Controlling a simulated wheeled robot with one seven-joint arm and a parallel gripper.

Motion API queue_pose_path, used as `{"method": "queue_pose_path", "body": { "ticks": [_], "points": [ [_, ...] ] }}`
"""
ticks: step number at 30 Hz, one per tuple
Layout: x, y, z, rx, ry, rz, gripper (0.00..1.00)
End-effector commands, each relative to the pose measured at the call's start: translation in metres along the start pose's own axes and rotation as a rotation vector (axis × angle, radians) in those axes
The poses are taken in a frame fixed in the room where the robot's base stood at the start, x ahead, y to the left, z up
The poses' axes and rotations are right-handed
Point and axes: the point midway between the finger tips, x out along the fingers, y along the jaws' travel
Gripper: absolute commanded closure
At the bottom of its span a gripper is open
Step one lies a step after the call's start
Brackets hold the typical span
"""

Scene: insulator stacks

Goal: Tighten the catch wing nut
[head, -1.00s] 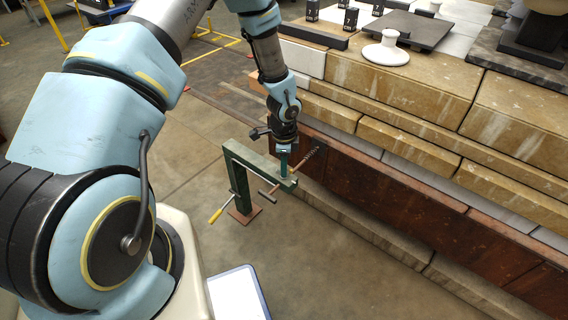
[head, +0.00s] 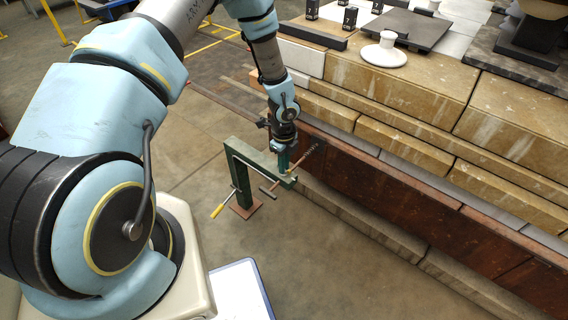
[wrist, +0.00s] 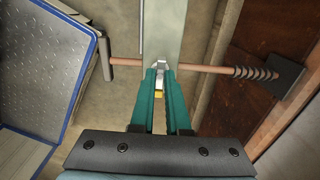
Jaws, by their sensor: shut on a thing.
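The wing nut (wrist: 159,70) is a small pale metal piece at the fingertips in the wrist view, partly covered by them. My gripper (wrist: 160,78) has green fingers and is shut on it. A small yellow piece (wrist: 158,95) shows between the fingers. In the head view my gripper (head: 283,165) points down at the end of the green bracket's arm (head: 255,160), and the nut is hidden there. A copper-coloured rod (wrist: 205,69) crosses under the fingertips. It has a cross handle (wrist: 106,58) at the left and a coil (wrist: 255,73) at the right.
The green bracket stands on a rusty base plate (head: 246,208) on the floor. A lever with a yellow grip (head: 217,210) sticks out low. Stone blocks (head: 400,95) and a rusty beam (head: 400,199) lie close on the right. Open floor is in front.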

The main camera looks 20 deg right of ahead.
Motion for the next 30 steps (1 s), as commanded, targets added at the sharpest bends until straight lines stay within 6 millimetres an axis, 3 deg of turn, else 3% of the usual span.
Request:
{"method": "queue_pose_path", "body": {
  "ticks": [13, 14, 21, 30],
  "points": [
    [-0.0003, -0.0003, 0.0, 0.011, 0.0, -0.001, 1.0],
    [-0.0003, -0.0003, 0.0, 0.011, 0.0, -0.001, 0.85],
    [-0.0002, -0.0002, 0.0, 0.01, 0.0, 0.0, 0.58],
    [-0.0022, -0.0003, 0.0002, 0.009, 0.0, -0.001, 0.56]
  ]
}}
